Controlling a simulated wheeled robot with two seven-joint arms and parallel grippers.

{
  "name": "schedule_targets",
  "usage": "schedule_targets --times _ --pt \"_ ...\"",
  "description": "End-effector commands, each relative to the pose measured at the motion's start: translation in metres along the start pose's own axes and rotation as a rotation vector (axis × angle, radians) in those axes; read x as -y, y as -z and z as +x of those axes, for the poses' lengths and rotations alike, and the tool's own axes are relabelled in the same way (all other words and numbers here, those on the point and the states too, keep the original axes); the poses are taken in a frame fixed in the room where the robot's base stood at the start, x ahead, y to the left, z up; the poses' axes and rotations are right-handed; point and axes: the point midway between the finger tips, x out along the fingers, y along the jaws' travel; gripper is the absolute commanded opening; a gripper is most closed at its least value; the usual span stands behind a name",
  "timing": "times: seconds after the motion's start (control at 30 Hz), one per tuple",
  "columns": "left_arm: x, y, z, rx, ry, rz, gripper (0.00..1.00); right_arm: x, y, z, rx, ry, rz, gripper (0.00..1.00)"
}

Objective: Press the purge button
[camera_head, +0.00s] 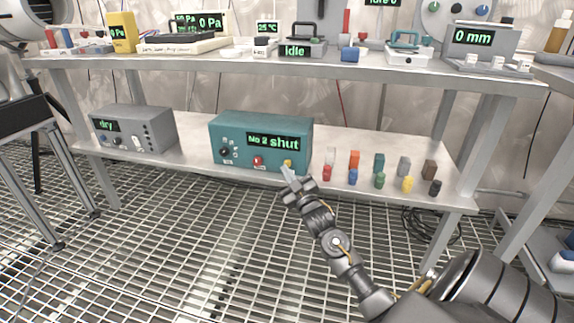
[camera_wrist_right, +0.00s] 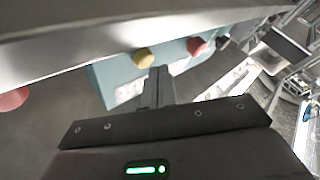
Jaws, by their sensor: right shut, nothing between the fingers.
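A teal box (camera_head: 235,130) stands on the lower shelf, with a display reading "No 2 shut". Its front has a black knob (camera_head: 225,152), a red button (camera_head: 258,161) and a yellow button (camera_head: 287,163). No legible label tells which is the purge button. My right gripper (camera_head: 286,171) is shut and empty, its tips just in front of and below the yellow button. In the right wrist view the shut fingers (camera_wrist_right: 158,85) point toward the box, close beside the yellow button (camera_wrist_right: 144,58); contact cannot be told. The red button (camera_wrist_right: 196,46) lies to its right. My left gripper is not in view.
A grey box (camera_head: 150,128) reading "dry" stands left on the lower shelf (camera_head: 190,150). Several small coloured blocks and cylinders (camera_head: 353,177) stand right of the teal box. The upper shelf (camera_head: 200,62) overhangs, carrying instruments. The grating floor in front is open.

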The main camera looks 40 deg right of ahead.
Motion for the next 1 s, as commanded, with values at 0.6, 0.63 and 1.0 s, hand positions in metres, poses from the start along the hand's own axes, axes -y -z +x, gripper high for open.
schedule_targets --times 0.6,0.63,1.0 --pt "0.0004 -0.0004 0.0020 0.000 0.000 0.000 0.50 -0.0028 -0.0025 0.0035 0.001 0.000 -0.001 0.00" --pt "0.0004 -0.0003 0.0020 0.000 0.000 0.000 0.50 -0.0029 -0.0026 0.0038 0.001 0.000 -0.001 0.00" --pt "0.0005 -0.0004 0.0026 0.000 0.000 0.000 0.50 -0.0053 -0.0047 0.0070 0.000 0.000 -0.001 0.00"
